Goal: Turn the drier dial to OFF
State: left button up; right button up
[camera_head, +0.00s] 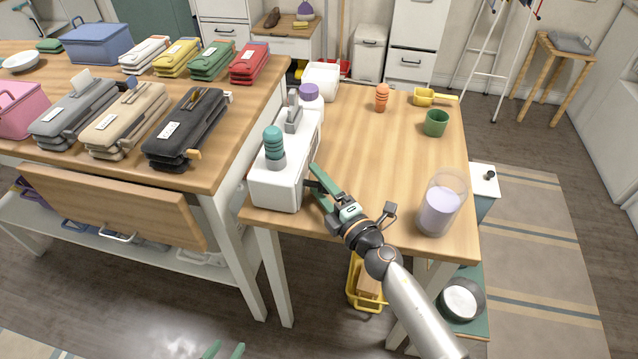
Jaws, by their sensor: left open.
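I cannot make out a drier or its dial in this view. My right gripper (318,187), with green fingers, is over the left part of the wooden table (370,165), close beside the right side of a white box-like holder (276,190). I cannot tell whether it touches the holder, or how far apart its fingers are. It shows nothing clearly held. Only the green fingertips of my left gripper (223,350) show at the bottom edge, low over the floor; they are apart with nothing visible between them.
The holder bears a teal-topped item (273,145). A clear jar (440,205), green cup (436,123), orange item (382,98) and yellow scoop (424,97) stand on the table. A left table (220,160) holds several folded bundles. The table's middle is clear.

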jog(key=v, duration=1.1)
jog(key=shift+s+d+b, duration=0.1)
jog(key=shift+s+b, duration=0.1)
jog(key=shift+b, duration=0.1)
jog(key=shift+s+d, duration=0.25)
jog(key=shift+s, duration=0.25)
jog(key=shift+d, duration=0.1)
